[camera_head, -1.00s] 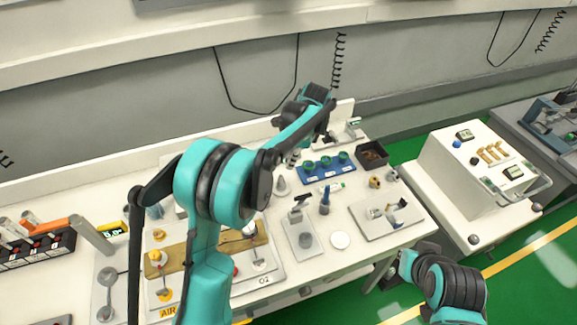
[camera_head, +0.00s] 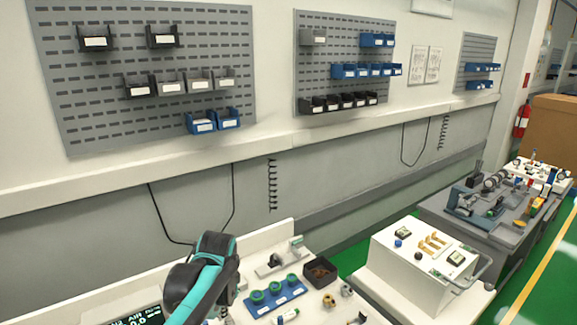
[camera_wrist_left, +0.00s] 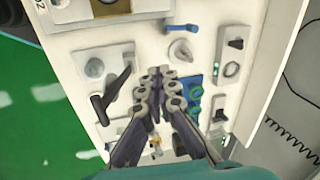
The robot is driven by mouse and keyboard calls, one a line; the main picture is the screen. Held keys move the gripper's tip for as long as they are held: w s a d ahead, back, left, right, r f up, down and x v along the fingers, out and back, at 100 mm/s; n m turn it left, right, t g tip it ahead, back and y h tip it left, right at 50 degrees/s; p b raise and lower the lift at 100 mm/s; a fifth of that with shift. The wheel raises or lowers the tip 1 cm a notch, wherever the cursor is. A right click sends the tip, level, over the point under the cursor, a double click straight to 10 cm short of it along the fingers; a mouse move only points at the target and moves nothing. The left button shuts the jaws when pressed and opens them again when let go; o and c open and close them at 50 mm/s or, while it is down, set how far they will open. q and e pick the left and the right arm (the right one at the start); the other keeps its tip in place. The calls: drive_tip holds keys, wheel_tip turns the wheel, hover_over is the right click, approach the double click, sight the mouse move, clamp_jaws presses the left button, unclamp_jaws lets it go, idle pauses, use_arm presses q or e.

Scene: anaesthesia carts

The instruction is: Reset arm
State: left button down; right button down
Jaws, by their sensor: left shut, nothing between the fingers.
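My left arm shows in the head view as a teal and black link (camera_head: 205,272) at the bottom, over the bench; its fingers cannot be made out there. In the left wrist view my left gripper (camera_wrist_left: 163,72) is shut with nothing between its fingers, above the white bench top (camera_wrist_left: 137,28). A blue tray with green rings (camera_head: 274,299) lies on the bench to the right of the arm; it also shows beside the fingers in the left wrist view (camera_wrist_left: 192,84). My right arm and gripper are not in view.
A dark bin (camera_head: 320,271) and small brass parts (camera_head: 346,291) stand on the bench. A white console (camera_head: 425,262) stands to the right, with a green floor gap between. Pegboards (camera_head: 345,62) with bins hang on the wall behind.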

use_arm(q)
drive_tip(key=s+f+n+t+h+b, duration=0.1)
drive_tip(key=s+f+n+t+b, duration=0.2)
drive_tip(key=s+n, duration=0.6)
drive_tip(key=s+f+t, duration=0.2)
drive_tip(key=s, duration=0.5)
drive_tip(key=shift+s+a+f+n, duration=0.2)
drive_tip(key=shift+s+a+n, duration=0.1)
drive_tip(key=shift+s, duration=0.05)
